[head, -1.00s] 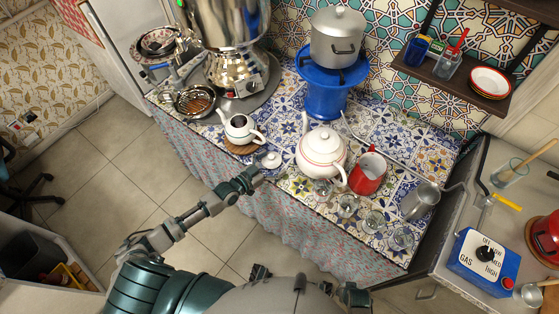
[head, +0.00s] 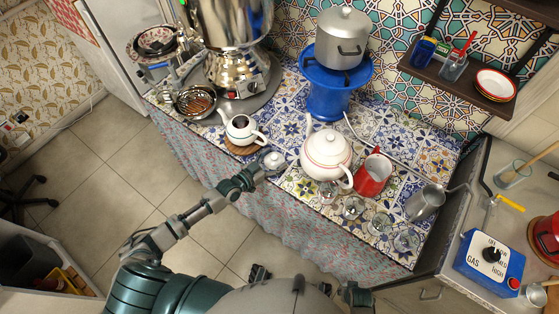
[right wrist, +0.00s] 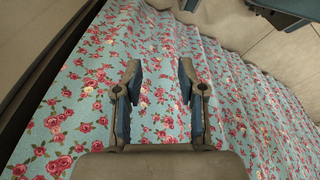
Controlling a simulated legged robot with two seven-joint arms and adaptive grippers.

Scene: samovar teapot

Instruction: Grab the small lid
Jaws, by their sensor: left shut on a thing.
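The small lid (head: 273,160), white and round with a knob, is at the front edge of the tiled counter in the head view. My left gripper (head: 262,169) is shut on its near side; the fingertips are small and partly hidden. The small white teapot (head: 240,127) stands lidless on a round wooden trivet, just behind and left of the lid. My right gripper (right wrist: 160,78) is open and empty in the right wrist view, in front of the floral cloth (right wrist: 155,115). It also shows low in the head view (head: 356,294).
The samovar (head: 232,65) stands behind the small teapot. The tiled counter's front edge drops to the floral cloth.

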